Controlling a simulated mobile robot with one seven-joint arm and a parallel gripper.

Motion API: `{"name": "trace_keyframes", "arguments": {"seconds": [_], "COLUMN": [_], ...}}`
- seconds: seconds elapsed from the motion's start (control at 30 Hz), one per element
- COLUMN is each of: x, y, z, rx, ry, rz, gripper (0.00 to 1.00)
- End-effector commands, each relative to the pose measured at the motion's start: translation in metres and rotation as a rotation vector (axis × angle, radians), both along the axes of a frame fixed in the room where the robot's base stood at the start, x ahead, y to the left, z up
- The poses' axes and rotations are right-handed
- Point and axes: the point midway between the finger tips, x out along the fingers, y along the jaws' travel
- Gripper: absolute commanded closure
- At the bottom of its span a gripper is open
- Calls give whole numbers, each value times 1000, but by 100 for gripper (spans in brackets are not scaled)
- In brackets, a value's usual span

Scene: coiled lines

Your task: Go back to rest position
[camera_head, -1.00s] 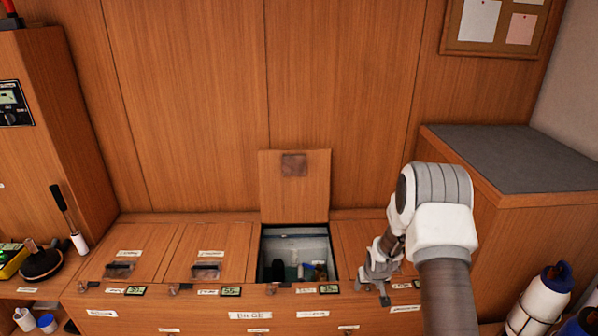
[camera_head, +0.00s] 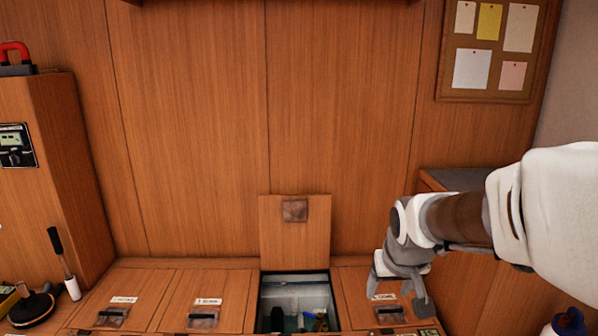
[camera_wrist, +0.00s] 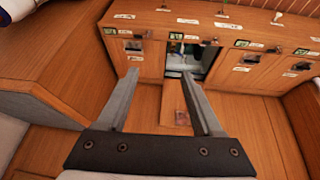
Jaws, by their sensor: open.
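My gripper (camera_head: 397,296) is open and empty at the right in the head view, above the closed lid right of the open compartment. In the wrist view my gripper (camera_wrist: 160,90) shows two fingers spread wide with nothing between them. The open compartment (camera_head: 297,290) holds a few small things, one dark and one blue and yellow, too small to name surely. Its lid (camera_head: 293,240) stands upright against the wooden wall. The same compartment (camera_wrist: 190,57) shows beyond the fingers in the wrist view.
Closed lids with handles (camera_head: 205,315) lie left of the compartment. A cabinet (camera_head: 60,160) stands at left, with a plunger-like tool (camera_head: 36,305) near it. A grey-topped cabinet (camera_head: 450,180) stands behind my arm at right. A notice board (camera_head: 490,50) hangs above.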

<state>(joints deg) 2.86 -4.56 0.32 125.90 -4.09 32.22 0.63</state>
Motion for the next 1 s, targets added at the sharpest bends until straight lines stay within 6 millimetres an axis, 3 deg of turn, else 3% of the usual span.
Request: {"name": "trace_keyframes", "arguments": {"seconds": [0.1, 0.3, 0.7, 0.73, 1.0], "x": [-36, -96, -192, -189, -187], "y": [6, 15, 27, 27, 27], "z": [22, 44, 49, 67, 128], "rx": [7, 24, 58, 57, 56], "ry": [-13, -24, -37, -33, -31], "rz": [1, 4, 20, 19, 18], "gripper": [32, 32, 32, 32, 32]}}
